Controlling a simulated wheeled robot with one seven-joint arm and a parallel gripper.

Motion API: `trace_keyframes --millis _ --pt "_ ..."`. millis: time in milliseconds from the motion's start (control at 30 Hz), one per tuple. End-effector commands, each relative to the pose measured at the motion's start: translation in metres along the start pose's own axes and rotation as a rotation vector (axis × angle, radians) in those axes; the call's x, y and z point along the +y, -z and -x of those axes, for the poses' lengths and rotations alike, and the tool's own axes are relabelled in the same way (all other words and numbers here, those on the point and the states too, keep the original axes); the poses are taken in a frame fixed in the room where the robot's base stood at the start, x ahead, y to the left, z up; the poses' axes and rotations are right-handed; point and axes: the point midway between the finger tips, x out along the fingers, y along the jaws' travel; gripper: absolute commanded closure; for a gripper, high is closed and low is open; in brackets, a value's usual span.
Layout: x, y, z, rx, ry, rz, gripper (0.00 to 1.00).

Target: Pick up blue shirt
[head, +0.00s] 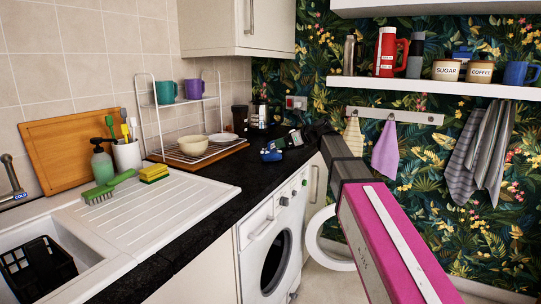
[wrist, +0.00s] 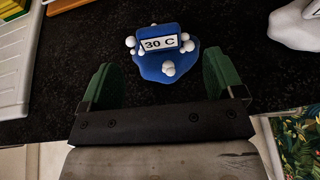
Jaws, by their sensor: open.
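No cloth blue shirt can be made out. A small blue item (wrist: 167,66) with a white "30 C" label and white bubble-like balls lies on the black worktop in the wrist view. Whether it is shirt-shaped is hard to tell. It also shows in the head view (head: 270,155), near the worktop's right part, above the washing machine. My gripper (wrist: 160,75) is open, with green fingers to the left and right of the blue item. The item sits between and slightly beyond the fingertips, with gaps on both sides. Nothing is held.
A black worktop (head: 195,208) runs beside the white drainer (head: 150,205). A washing machine (head: 272,240) stands below. A wire rack with a bowl (head: 193,145) stands behind left. A white object (wrist: 297,25) lies right of my gripper. Cloths (head: 385,150) hang on the wall.

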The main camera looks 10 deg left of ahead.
Motion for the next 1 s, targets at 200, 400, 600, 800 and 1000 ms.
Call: trace_keyframes --millis 200,400,600,800,1000 --pt "-0.001 0.000 -0.033 0.001 -0.001 0.002 0.13" --pt "0.000 -0.001 -0.045 0.001 0.000 0.003 0.13" --pt "0.000 -0.006 -0.070 0.001 -0.001 0.003 0.13" --pt "0.001 -0.005 -0.090 0.002 0.000 0.003 0.13" --pt "0.001 -0.005 -0.090 0.002 0.001 0.003 0.13"
